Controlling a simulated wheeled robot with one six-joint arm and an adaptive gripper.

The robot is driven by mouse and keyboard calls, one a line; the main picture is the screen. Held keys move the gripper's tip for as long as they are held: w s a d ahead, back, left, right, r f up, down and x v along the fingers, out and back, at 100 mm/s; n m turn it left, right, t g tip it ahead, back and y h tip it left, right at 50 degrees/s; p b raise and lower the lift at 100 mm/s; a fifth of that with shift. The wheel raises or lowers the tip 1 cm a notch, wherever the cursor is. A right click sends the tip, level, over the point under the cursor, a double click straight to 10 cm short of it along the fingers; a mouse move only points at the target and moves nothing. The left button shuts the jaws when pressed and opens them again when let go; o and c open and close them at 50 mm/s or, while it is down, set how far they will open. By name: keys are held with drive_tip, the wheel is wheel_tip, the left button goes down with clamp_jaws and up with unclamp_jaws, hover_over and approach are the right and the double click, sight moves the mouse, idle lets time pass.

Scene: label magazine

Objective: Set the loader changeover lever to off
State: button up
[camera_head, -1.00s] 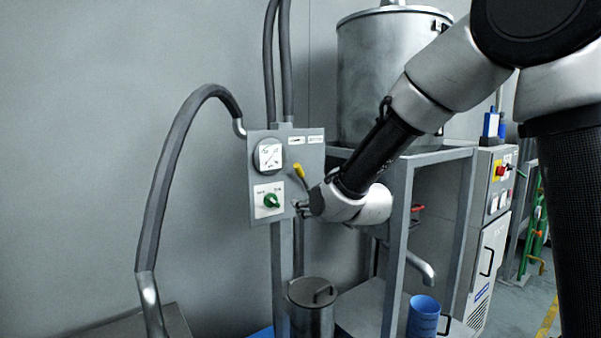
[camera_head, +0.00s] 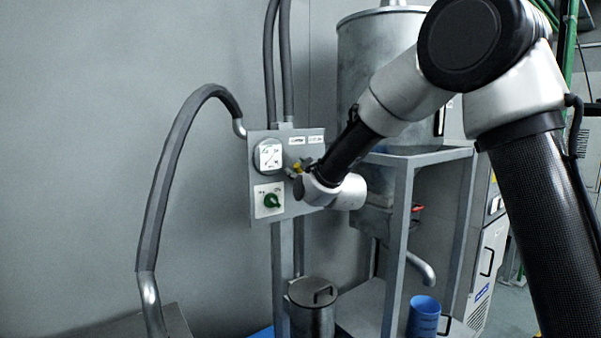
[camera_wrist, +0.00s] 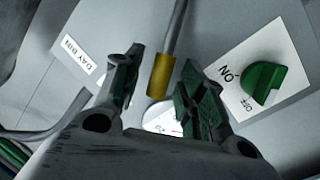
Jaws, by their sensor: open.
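The panel (camera_head: 300,150) on the wall carries a lever with a yellow grip (camera_head: 299,166), partly hidden by my wrist in the head view. In the wrist view the yellow grip (camera_wrist: 161,76), on a grey rod, shows between the fingertips of my gripper (camera_wrist: 160,68). The fingers are apart, one on each side of the grip; I cannot tell whether either touches it. In the head view my gripper (camera_head: 291,173) is at the panel, largely hidden by my wrist. A green knob (camera_head: 271,201) on a white plate sits below; its ON and OFF marks show in the wrist view (camera_wrist: 263,83).
A round dial (camera_head: 269,156) is at the panel's upper left. A "DAY BIN" label (camera_wrist: 77,54) shows in the wrist view. A grey hose (camera_head: 170,165) arcs left of the panel. A steel frame (camera_head: 398,230) under a large metal drum (camera_head: 370,70) stands to the right.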

clamp_jaws()
drive_tip(key=w+d+r+m+g, duration=0.1)
drive_tip(key=w+d+r+m, duration=0.1)
drive_tip(key=m, duration=0.4)
drive_tip(key=shift+w+d+g, duration=0.3)
drive_tip(key=shift+w+d, duration=0.3)
drive_tip(key=shift+d, duration=0.8)
unclamp_jaws()
